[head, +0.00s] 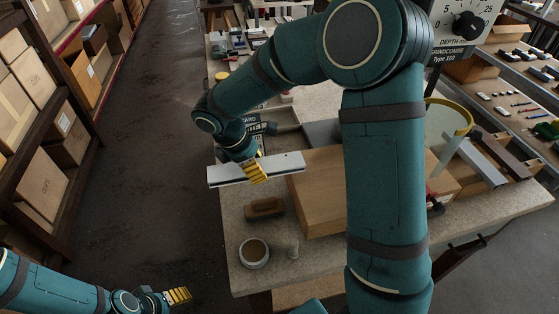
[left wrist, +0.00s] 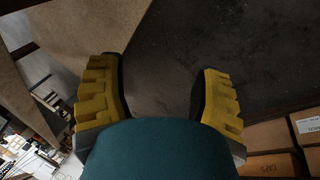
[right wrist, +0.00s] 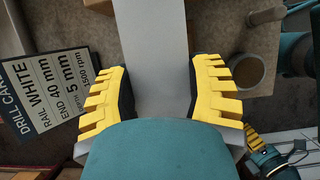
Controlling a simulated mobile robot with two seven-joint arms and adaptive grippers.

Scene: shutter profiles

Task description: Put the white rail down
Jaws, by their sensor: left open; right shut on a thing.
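The white rail (head: 226,175), a long pale bar, is crosswise in my right gripper (head: 257,170) in the head view. It lies over the bench's left edge, and its left end sticks out past that edge. Its right end is by the wooden block (head: 318,205). I cannot tell whether it touches anything below. In the right wrist view the rail (right wrist: 158,50) runs between the yellow fingers (right wrist: 163,90). My left gripper (head: 178,296) is empty, low over the floor left of the bench. In the left wrist view its fingers (left wrist: 160,95) are wide apart.
A drill card reading "RAIL WHITE" (right wrist: 45,95) stands behind the rail. Shelves with cartons (head: 40,150) line the far left, with clear floor between.

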